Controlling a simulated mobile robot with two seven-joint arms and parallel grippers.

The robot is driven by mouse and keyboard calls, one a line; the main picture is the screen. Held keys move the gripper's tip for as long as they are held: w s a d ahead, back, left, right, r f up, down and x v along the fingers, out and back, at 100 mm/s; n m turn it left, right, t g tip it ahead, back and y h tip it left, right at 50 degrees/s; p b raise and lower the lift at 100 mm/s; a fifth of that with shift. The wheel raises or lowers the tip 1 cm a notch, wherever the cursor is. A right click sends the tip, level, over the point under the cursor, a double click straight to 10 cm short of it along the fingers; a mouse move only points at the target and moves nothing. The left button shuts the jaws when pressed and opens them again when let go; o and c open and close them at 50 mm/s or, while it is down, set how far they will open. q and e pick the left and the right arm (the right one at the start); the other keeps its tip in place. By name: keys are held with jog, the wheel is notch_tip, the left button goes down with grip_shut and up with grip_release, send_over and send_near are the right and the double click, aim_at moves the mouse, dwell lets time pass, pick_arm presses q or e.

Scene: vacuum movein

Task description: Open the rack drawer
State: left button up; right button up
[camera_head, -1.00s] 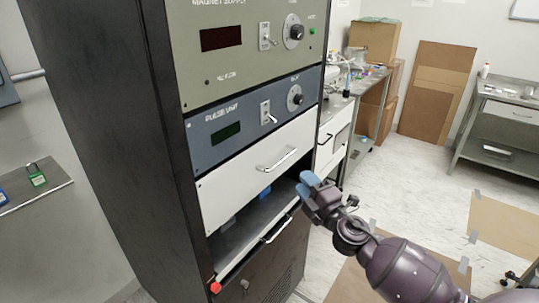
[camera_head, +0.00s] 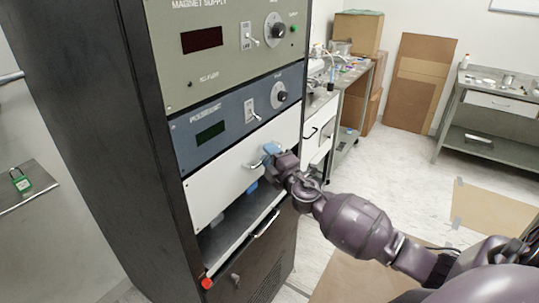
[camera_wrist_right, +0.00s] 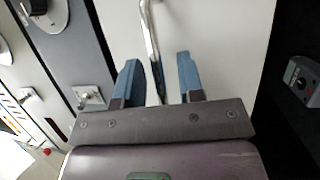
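The rack drawer has a plain white front (camera_head: 216,188) below the blue pulse unit panel, and looks shut. Its metal bar handle (camera_head: 254,163) is partly hidden behind my right gripper (camera_head: 268,154). In the right wrist view the drawer front (camera_wrist_right: 225,40) fills the middle. There the handle (camera_wrist_right: 148,30) runs down between the two blue fingers of my right gripper (camera_wrist_right: 159,80), nearer the left finger. The fingers are open, and I cannot tell whether they touch the handle. My left gripper is not in view.
Below the drawer is an open bay with a grey shelf (camera_head: 222,237) and a second bar handle (camera_head: 267,224). A red knob (camera_head: 207,284) sits at the rack's lower corner. A side bench (camera_head: 350,95) stands behind the rack. Floor to the right is mostly clear.

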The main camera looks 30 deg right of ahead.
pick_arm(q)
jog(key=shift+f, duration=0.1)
pick_arm(e)
jog(key=c, duration=0.6)
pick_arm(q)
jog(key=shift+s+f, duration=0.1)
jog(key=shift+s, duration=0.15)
pick_arm(e)
grip_shut()
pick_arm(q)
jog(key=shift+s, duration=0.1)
pick_arm(e)
jog(key=shift+s, duration=0.1)
